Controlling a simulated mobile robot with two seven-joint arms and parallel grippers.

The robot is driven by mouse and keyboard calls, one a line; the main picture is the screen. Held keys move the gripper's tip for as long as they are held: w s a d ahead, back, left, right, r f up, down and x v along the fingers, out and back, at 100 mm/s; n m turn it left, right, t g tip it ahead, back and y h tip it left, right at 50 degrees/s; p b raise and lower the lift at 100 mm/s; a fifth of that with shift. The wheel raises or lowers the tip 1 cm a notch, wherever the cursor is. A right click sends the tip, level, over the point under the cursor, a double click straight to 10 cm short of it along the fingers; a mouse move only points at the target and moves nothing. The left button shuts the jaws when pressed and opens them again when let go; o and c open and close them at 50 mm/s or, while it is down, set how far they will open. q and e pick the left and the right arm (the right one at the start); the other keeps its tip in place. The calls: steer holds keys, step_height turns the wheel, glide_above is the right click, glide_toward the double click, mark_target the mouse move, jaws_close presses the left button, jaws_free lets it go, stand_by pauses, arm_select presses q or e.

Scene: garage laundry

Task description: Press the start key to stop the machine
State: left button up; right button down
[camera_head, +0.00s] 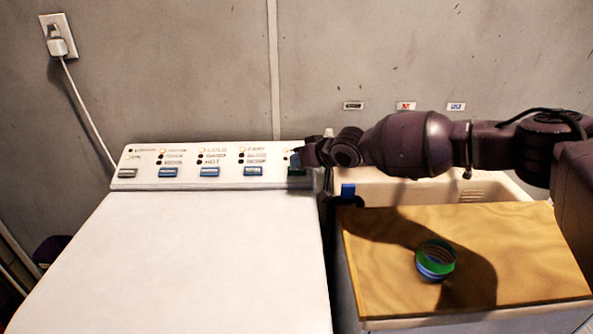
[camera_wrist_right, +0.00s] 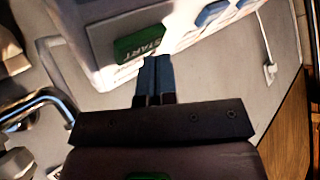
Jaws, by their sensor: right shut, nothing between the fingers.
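The washing machine (camera_head: 180,270) stands at the left, with a sloped control panel (camera_head: 140,157) along its back. The start key is green and lettered START in the right wrist view (camera_wrist_right: 139,43). In the head view the start key (camera_head: 297,171) is at the panel's right end, partly covered by my gripper. My right gripper (camera_head: 297,158) is shut and empty at that end. In the wrist view its fingertips (camera_wrist_right: 158,60) are close beside the key's edge; I cannot tell if they touch the panel. My left gripper is out of view.
Several blue keys (camera_head: 209,171) and a grey key (camera_head: 127,173) line the panel. A sink (camera_head: 500,188) with a wooden board (camera_head: 380,285) is at the right, with a green-and-blue round object (camera_head: 436,261) on the board. A plug (camera_head: 58,46) is on the wall. The machine's lid is clear.

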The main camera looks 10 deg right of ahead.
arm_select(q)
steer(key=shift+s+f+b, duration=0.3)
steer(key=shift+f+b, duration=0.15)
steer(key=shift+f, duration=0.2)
arm_select(e)
steer(key=shift+w+f, duration=0.1)
steer(key=shift+f, duration=0.65)
stand_by(0.9)
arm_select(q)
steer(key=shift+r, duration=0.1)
arm_select(e)
steer(key=shift+r, duration=0.1)
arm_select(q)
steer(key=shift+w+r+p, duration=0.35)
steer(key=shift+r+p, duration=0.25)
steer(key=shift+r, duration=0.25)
arm_select(e)
steer(key=shift+s+r, duration=0.3)
steer(key=shift+r, duration=0.6)
